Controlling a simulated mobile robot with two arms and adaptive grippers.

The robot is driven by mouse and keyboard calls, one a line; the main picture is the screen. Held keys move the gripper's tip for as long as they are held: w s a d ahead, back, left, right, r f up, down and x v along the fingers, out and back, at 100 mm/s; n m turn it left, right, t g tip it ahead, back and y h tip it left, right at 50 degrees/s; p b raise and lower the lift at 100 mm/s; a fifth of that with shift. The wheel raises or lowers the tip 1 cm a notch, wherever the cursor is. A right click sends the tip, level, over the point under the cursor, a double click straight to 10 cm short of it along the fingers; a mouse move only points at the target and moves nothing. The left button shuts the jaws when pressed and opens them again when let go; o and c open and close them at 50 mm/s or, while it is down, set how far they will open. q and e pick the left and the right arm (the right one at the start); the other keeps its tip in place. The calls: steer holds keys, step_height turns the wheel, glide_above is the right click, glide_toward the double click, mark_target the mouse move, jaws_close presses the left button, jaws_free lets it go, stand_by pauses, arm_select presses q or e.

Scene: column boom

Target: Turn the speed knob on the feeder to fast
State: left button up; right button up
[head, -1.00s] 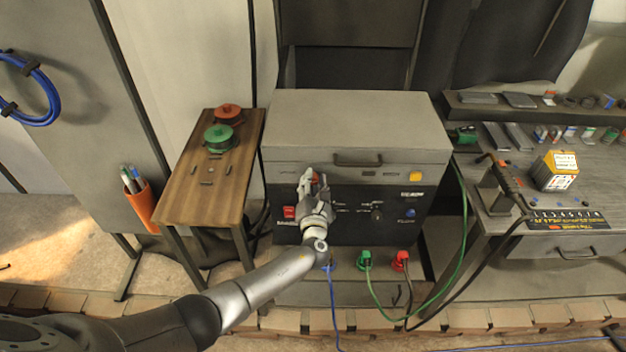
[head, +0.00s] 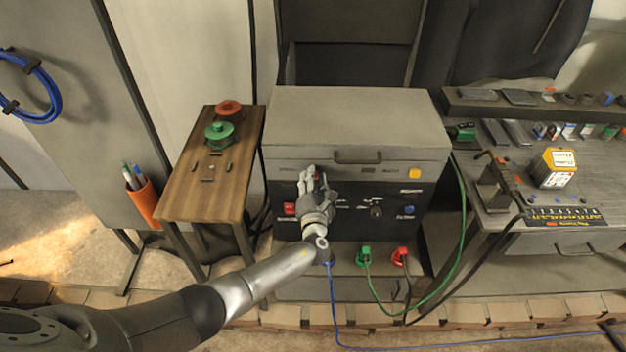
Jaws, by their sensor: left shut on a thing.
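The feeder (head: 356,125) is a grey box with a dark front panel. A red switch (head: 290,209) sits at the panel's left, a dark knob (head: 376,212) right of its middle, and a yellow button (head: 414,174) and a blue button (head: 409,210) at the right. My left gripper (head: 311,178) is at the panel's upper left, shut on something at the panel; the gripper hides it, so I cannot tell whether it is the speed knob. The panel's lettering is too small to read. My right gripper is not in view.
Green (head: 364,256) and red plugs (head: 400,256) with cables stand on the ledge below the panel. A wooden side table (head: 190,190) with green and red spools stands left. A workbench (head: 540,190) with a yellow box (head: 554,168) stands right.

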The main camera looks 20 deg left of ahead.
arm_select(q)
steer(key=o, duration=0.9)
steer(key=shift+s+f, duration=0.1)
steer(key=shift+f, duration=0.1)
steer(key=shift+o, duration=0.8)
steer(key=shift+r, duration=0.1)
steer(key=v, duration=1.2)
